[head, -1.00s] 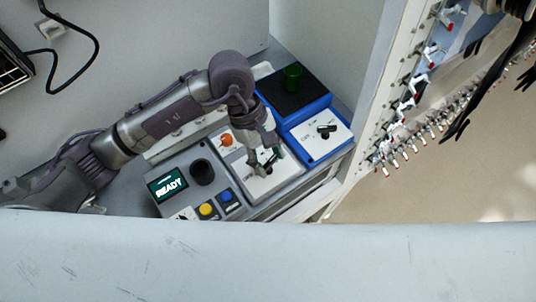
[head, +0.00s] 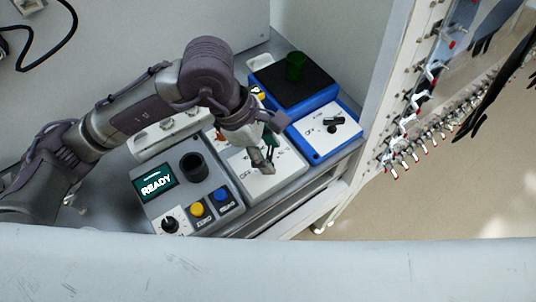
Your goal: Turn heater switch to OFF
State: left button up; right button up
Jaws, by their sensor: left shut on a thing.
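My left gripper (head: 262,160) reaches down from the left onto a white switch panel (head: 288,165) in the middle of the bench. It is shut on the dark switch handle (head: 270,154) there, which the fingers largely hide. A second black rotary switch (head: 334,125), with small lettering by it, sits on the white front plate of the blue unit to the right, apart from my gripper. My right gripper is not in view.
The blue unit (head: 301,142) has a black top with a green beaker (head: 296,66). To the left are a READY screen (head: 156,184), a black cup (head: 193,167), yellow (head: 197,209) and blue (head: 221,194) buttons and a small dial (head: 171,223). A valve-lined wall (head: 391,95) stands right.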

pick_arm(q)
jog(key=shift+n+b, duration=0.45)
jog(key=shift+n, duration=0.15)
jog(key=shift+t, duration=0.3)
jog(key=o, duration=1.2)
jog(key=shift+c, duration=0.2)
jog(key=shift+a+r, duration=0.1)
jog(key=shift+r, duration=0.05)
jog(key=v, duration=1.1)
jog(key=shift+a+r, duration=0.2)
jog(key=shift+r, duration=0.15)
